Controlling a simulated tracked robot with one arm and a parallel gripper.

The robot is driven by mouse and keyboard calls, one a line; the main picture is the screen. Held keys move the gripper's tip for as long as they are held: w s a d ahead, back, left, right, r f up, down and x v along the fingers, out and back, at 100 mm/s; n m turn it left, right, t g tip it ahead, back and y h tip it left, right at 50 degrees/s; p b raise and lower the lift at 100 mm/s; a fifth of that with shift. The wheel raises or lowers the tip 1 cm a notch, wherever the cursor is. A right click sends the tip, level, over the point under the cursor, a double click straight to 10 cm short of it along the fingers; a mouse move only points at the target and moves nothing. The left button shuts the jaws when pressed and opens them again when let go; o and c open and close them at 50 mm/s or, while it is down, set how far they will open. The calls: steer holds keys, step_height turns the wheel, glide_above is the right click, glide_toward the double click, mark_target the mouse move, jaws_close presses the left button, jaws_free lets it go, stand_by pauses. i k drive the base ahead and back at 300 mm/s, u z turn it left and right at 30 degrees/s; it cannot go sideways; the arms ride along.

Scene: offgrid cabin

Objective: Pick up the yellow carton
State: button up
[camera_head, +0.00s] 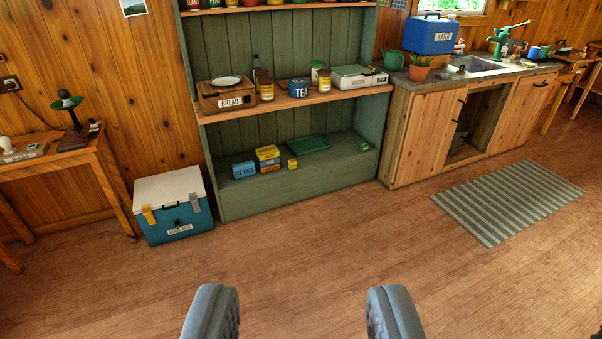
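A yellow carton (267,152) with a dark label band sits on the low shelf of the green hutch, on top of another yellowish box (270,164). A smaller yellow box (292,163) is just to their right. The lettering on these is too small to read. My gripper (303,315) is open and empty, its two grey fingers wide apart at the bottom of the view. It is over the floor, well short of the hutch.
Beside the yellow boxes are a blue ice pack box (243,169) and a green tray (308,144). A blue cool box (173,217) stands on the floor left of the hutch. A striped rug (508,200) lies at right. The wooden floor (300,240) before the hutch is clear.

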mark_target(292, 164)
steer(key=z, duration=0.05)
steer(key=i, duration=3.7)
steer(key=u, duration=0.25)
